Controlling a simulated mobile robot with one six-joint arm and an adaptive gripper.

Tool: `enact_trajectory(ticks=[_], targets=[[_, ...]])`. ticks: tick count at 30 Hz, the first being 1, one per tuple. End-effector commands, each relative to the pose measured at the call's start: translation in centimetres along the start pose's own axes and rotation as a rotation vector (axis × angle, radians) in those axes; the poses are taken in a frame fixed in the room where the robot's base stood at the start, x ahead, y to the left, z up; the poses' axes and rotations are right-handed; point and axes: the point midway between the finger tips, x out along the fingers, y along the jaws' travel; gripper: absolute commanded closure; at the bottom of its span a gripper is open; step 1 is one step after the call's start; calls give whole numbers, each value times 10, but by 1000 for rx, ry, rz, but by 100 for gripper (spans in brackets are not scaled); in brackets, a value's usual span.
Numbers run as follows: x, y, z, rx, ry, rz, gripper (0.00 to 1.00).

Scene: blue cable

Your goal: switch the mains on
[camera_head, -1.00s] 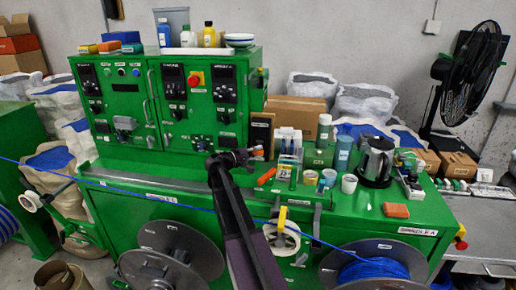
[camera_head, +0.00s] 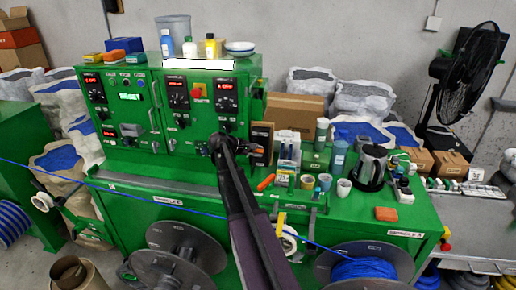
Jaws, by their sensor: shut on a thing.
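The green control cabinet (camera_head: 152,137) stands at the back of the green bench. Its small displays glow red, its screen (camera_head: 129,97) is lit teal, and a bright white strip (camera_head: 198,64) shows along its top. A red emergency button (camera_head: 197,93) sits on the right door. My gripper (camera_head: 214,146) is at the lower part of that door, shut on what appears to be the mains switch. The switch is mostly hidden behind the gripper, so its exact position cannot be told.
A kettle (camera_head: 370,167), cups, bottles and small boxes crowd the bench top right of my arm. A blue cable (camera_head: 130,192) runs across the bench front. Bottles and a bowl (camera_head: 239,47) stand on the cabinet. A black fan (camera_head: 468,75) stands at right.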

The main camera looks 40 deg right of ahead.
Motion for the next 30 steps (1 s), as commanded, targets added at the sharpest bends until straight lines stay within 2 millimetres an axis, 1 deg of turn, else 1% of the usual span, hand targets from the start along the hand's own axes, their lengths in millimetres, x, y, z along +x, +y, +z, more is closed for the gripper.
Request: enact_trajectory(ticks=[3, 9, 22, 23, 24, 25, 26, 30], targets=[[-1, 3, 2, -33, 1, -44, 100], [0, 4, 2, -66, 0, -79, 100], [0, 3, 2, -73, 1, -86, 100], [0, 3, 2, -73, 1, -86, 62], [0, 3, 2, -73, 1, -85, 50], [0, 3, 2, -72, 1, -84, 41], [0, 3, 2, -72, 1, -84, 39], [-1, 4, 2, -72, 1, -82, 39]])
